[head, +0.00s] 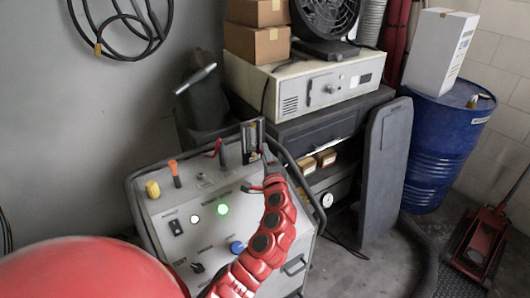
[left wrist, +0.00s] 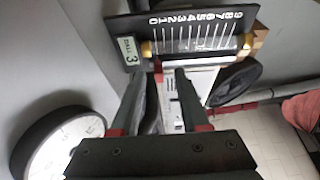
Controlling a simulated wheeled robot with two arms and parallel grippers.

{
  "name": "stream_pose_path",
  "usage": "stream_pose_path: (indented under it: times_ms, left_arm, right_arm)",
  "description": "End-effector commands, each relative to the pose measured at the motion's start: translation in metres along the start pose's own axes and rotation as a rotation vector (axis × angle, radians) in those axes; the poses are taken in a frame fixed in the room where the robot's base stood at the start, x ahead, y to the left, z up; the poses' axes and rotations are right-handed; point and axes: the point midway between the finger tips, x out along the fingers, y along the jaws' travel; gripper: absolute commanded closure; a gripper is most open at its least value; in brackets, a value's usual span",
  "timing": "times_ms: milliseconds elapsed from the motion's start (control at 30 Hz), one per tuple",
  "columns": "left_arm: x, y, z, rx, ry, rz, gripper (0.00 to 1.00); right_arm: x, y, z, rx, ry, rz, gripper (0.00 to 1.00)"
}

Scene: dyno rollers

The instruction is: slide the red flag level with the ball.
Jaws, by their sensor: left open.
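The black scale plate (left wrist: 190,35) with white numbers shows in the left wrist view, its figures upside down and the zero at the left. A clear tube with brass ends lies across it. I cannot make out the ball. A small red piece, which looks like the flag (left wrist: 158,69), sits below the zero end, close to the left fingertip. My left gripper (left wrist: 167,77) is open, its tips just below the plate's edge. In the head view the plate (head: 253,136) stands at the back of the grey console, with my left gripper (head: 268,158) beside it. My right gripper is out of view.
The console (head: 155,215) carries a yellow knob (head: 152,189), an orange-handled lever (head: 174,173), a lit green button (head: 222,209) and a blue knob (head: 237,247). A dark panel (head: 386,165) and a blue drum (head: 437,145) stand to the right.

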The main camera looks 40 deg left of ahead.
Motion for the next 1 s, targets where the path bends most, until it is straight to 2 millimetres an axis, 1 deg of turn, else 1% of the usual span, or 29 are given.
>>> stream_pose_path:
  times_ms: [33, 133, 433, 467, 500, 567, 700, 1000]
  left_arm:
    - [0.0046, -0.0004, 0.0005, 0.0, -0.002, 0.001, 0.55]
    - [0.0099, 0.0017, 0.0012, 0.002, -0.003, 0.004, 0.55]
    - [0.0118, 0.0021, 0.0006, 0.002, -0.001, 0.003, 0.55]
    - [0.0117, 0.0021, 0.0005, 0.001, -0.001, 0.003, 0.57]
    - [0.0117, 0.002, 0.0005, 0.001, -0.001, 0.003, 0.64]
    - [0.0117, 0.0019, 0.0004, 0.001, 0.0, 0.003, 0.75]
    - [0.0116, 0.0019, 0.0003, 0.001, 0.0, 0.003, 1.0]
    - [0.0115, 0.0019, 0.0002, 0.001, 0.0, 0.003, 1.0]
  right_arm:
    - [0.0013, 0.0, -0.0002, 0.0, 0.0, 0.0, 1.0]
    - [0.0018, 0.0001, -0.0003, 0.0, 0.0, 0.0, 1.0]
    - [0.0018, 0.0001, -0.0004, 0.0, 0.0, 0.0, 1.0]
    - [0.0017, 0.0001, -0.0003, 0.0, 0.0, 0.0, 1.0]
    - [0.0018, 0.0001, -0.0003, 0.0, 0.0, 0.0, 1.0]
    - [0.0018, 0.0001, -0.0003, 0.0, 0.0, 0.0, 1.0]
    - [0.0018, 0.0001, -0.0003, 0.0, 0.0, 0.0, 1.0]
    - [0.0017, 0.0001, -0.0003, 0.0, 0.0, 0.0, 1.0]
